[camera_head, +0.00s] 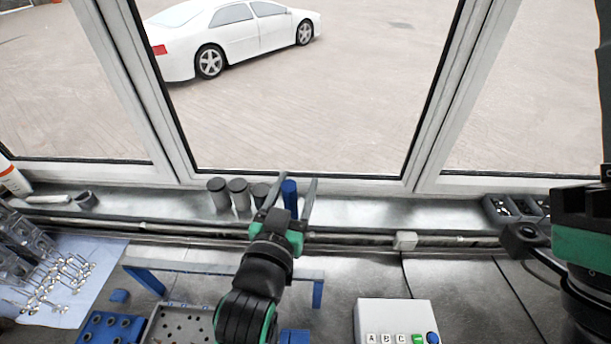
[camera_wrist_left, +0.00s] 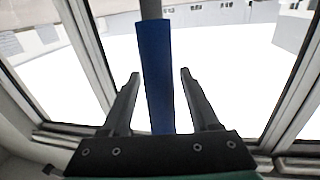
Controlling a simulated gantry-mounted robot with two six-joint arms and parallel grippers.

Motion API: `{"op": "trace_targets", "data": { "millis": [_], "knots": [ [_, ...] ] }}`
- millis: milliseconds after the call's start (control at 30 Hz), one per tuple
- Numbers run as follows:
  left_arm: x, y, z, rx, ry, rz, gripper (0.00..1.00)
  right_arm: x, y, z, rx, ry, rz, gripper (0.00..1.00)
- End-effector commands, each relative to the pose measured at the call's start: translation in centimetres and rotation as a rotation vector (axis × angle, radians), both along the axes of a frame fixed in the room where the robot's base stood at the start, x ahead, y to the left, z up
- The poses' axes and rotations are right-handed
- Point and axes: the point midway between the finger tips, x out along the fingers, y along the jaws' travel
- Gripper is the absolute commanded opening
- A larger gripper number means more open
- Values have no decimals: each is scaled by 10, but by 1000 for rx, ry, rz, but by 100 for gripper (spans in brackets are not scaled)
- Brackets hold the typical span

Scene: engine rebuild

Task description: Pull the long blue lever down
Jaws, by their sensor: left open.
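The long blue lever (camera_head: 289,196) shows in the head view as a short blue upright piece at the window sill, between the fingers of my left gripper (camera_head: 294,181). In the left wrist view the blue handle (camera_wrist_left: 156,70) hangs from a grey rod at the top and runs down between the two fingers. My left gripper is open, with a visible gap on each side of the handle. The handle's lower end is hidden behind the gripper body. Part of my right arm shows at the right edge, but its gripper is not visible.
Several grey cylinders (camera_head: 229,195) stand on the sill just left of the gripper. Below are a blue-legged stand (camera_head: 150,277), a perforated metal tray (camera_head: 180,325) and a white button box (camera_head: 395,313). Window frames rise behind. A dark tray (camera_head: 515,207) lies on the sill at right.

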Motion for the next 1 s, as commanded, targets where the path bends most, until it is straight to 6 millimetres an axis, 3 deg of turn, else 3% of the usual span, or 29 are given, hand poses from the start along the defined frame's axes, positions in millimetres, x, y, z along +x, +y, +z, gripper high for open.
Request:
{"op": "trace_targets", "data": {
  "millis": [267, 600, 1000],
  "knots": [
    [1, 1, 0, 0, 0, 2, 60, 0, 0, 0, 0, 0, 0, 0],
    [1, 1, 0, 0, 0, 1, 0, 0, 0, 0, 0, 0, 0, 0],
    [1, 1, 0, 0, 1, 1, 0, 0, 0, 0, 0, 0, 0, 0]
  ]
}}
